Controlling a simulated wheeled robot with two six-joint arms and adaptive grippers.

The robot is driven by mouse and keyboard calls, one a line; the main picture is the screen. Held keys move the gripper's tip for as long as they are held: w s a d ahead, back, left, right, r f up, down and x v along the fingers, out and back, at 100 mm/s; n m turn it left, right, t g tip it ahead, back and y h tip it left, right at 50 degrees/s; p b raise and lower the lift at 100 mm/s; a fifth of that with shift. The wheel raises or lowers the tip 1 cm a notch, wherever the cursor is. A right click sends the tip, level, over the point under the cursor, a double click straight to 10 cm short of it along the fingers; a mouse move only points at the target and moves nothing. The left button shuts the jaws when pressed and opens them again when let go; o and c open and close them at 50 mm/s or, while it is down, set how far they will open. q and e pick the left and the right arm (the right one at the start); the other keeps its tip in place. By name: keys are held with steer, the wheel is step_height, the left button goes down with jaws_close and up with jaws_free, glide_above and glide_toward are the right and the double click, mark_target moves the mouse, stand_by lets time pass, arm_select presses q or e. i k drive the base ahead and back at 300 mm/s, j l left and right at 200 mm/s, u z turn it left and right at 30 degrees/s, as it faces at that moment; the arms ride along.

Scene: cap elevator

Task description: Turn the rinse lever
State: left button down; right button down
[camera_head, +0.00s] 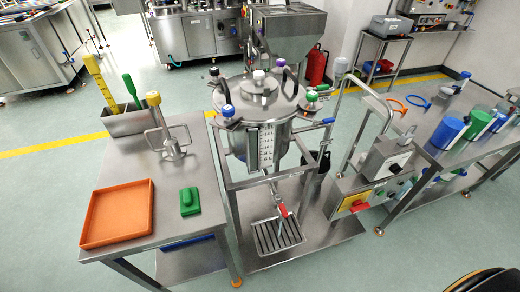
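A steel tank (262,135) with a lid and a level scale stands in a frame at the middle. A small blue lever (328,121) sticks out from a pipe on the tank's right side, roughly level. A red-handled valve (284,210) hangs below the tank above a drain grate (278,235). No readable label shows which of these is the rinse lever. Neither of my grippers is in view.
A steel table at left (140,165) holds an orange tray (118,213), a green block (190,201) and a yellow-topped metal tool (165,128). A control box (358,203) stands right of the tank. A right bench holds blue containers (448,132). Open floor (60,185) lies at left.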

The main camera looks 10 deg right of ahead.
mark_target(324, 122)
steer(key=l+u, duration=0.2)
steer(key=l, duration=0.3)
steer(key=k+l+u, duration=0.2)
steer(key=l, duration=0.25)
steer(key=l+u, duration=0.2)
steer(key=l, duration=0.25)
steer(key=k, duration=0.05)
